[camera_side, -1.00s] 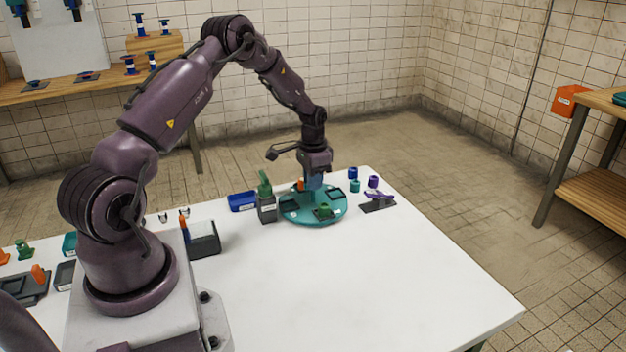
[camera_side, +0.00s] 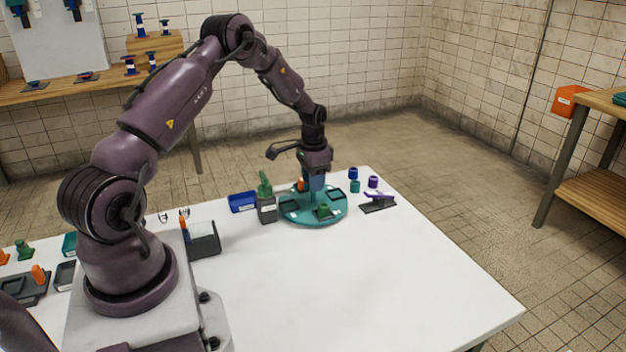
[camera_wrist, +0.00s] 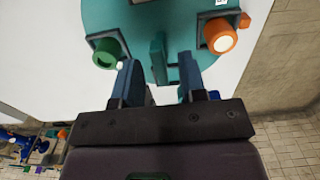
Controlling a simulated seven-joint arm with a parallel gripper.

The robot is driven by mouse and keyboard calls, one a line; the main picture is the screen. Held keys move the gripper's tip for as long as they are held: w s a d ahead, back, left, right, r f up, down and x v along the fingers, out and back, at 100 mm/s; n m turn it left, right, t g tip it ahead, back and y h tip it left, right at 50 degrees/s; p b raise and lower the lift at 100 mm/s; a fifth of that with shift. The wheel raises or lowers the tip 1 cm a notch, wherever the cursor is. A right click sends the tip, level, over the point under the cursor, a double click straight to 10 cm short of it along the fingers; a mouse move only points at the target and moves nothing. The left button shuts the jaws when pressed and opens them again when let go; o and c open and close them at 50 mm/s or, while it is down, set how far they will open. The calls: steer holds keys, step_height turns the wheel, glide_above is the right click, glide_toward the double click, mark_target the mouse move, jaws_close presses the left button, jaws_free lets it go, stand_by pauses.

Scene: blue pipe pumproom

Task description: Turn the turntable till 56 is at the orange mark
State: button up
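The teal turntable (camera_side: 313,219) is a round disc near the far edge of the white table, bearing dark trays and white labels. In the wrist view, a teal upright handle (camera_wrist: 158,58) stands on the turntable (camera_wrist: 180,15). My gripper (camera_wrist: 158,68) has its two blue fingers apart, one on either side of the handle, with a visible gap on the left; contact on the right is unclear. In the side view, my gripper (camera_side: 316,186) points down over the disc. A small orange block (camera_wrist: 245,20) shows at the disc's edge. No label number is readable, so I cannot find 56.
The disc bears a green cylinder (camera_wrist: 106,53) and an orange cylinder (camera_wrist: 220,38) in dark trays. A green piece in a grey holder (camera_side: 266,205) stands left of the disc; a dark stand with a purple piece (camera_side: 378,202) is at right. The table's front is clear.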

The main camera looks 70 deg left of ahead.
step_height(320, 180, up, 13)
steer(key=shift+f, duration=0.15)
stand_by(0.5)
